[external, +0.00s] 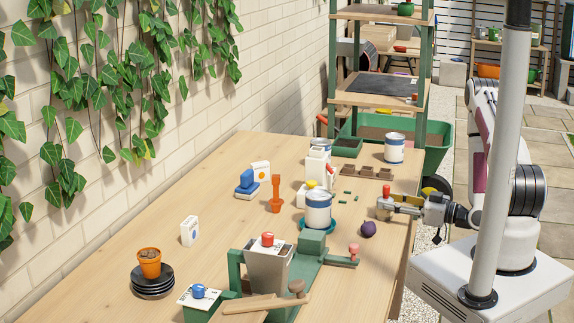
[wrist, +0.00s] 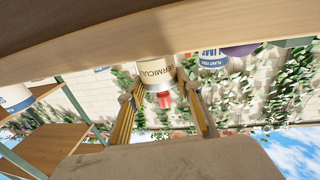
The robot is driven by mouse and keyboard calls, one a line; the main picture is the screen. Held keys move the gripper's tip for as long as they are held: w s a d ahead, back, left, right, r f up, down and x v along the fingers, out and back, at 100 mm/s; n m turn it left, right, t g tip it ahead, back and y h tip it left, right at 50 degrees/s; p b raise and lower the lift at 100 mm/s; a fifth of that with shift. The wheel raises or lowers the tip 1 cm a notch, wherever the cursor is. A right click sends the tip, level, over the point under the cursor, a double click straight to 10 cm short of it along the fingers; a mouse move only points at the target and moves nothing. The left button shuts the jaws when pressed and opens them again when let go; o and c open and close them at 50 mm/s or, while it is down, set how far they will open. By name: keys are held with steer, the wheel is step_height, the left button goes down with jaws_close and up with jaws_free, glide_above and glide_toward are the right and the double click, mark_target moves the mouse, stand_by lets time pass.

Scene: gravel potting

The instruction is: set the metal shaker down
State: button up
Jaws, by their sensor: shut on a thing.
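The metal shaker (external: 383,212) is a small tan-metal can with a red top, upright at the right edge of the workbench. My gripper (external: 386,206) comes in level from the right and is shut on it. Its base is at or just above the wood; I cannot tell if it touches. The wrist view looks upside down, and there the red top (wrist: 164,100) shows between my two fingers. A pale body lettered "VERMICU" shows behind it; I cannot tell whether that is the shaker.
A purple ball (external: 368,229) lies close by on the workbench (external: 215,270). A white can (external: 318,210) stands on a teal saucer further left. A green press (external: 310,262) with a pink-knobbed handle is nearer the camera. Brown pots (external: 368,172) sit behind. Bare wood lies around the shaker.

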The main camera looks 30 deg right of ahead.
mark_target(391, 199)
steer(key=shift+r, duration=0.2)
steer(key=shift+r, duration=1.5)
steer(key=shift+s+d, duration=0.15)
steer(key=v, duration=1.7)
steer(key=shift+s+d, duration=0.2)
steer(key=shift+r, duration=0.1)
